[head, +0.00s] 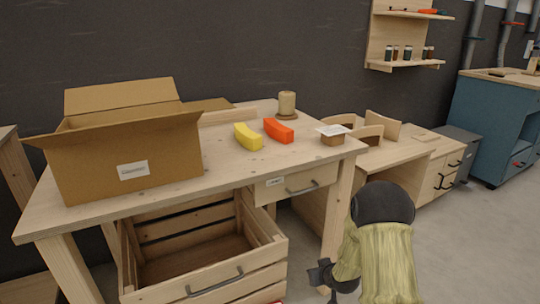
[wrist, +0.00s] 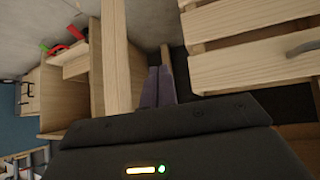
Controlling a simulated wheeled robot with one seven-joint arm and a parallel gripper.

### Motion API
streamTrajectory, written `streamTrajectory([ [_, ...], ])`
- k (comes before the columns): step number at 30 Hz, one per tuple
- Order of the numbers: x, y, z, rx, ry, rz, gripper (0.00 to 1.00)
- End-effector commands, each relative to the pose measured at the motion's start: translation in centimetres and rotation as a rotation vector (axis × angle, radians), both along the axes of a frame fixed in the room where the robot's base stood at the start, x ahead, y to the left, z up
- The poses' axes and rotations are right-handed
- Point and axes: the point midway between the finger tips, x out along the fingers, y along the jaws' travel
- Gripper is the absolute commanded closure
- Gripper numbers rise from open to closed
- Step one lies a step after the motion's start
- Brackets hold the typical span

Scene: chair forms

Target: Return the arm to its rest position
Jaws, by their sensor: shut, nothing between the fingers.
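My arm, with a black joint and a pale sleeve, stands at the lower right of the head view, in front of the workbench's right side. My gripper (wrist: 156,78) shows in the wrist view as two dark fingers pressed together, with nothing between them. A pale wooden leg runs beside the fingers on the left, and slatted wooden drawer fronts (wrist: 250,55) lie to the right. In the head view, a dark part of the arm's end (head: 320,274) is low by the bench's right front leg; the fingers cannot be made out there.
The workbench (head: 225,178) bears an open cardboard box (head: 135,155), a yellow block (head: 247,137), an orange block (head: 279,131) and a small lidded tub (head: 333,135). A slatted lower drawer (head: 230,282) is pulled out, empty inside. Open floor (head: 460,240) lies to the right.

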Motion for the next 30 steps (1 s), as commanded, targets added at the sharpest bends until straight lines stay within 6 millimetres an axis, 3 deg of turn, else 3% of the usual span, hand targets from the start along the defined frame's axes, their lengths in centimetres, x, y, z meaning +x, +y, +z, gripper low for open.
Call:
streamTrajectory([
  [1, -0.8, -0.1, 2.4, -0.013, 0.022, -0.015, 1.00],
  [3, -2.2, -0.3, 4.6, -0.029, 0.063, -0.039, 1.00],
  [8, -6.2, -0.7, 9.5, -0.055, 0.162, -0.095, 1.00],
  [15, -13.7, -0.7, 15.9, -0.066, 0.313, -0.173, 1.00],
  [21, -19.8, -0.2, 19.4, -0.054, 0.425, -0.219, 1.00],
  [30, -26.4, 0.5, 22.4, -0.029, 0.539, -0.254, 1.00],
])
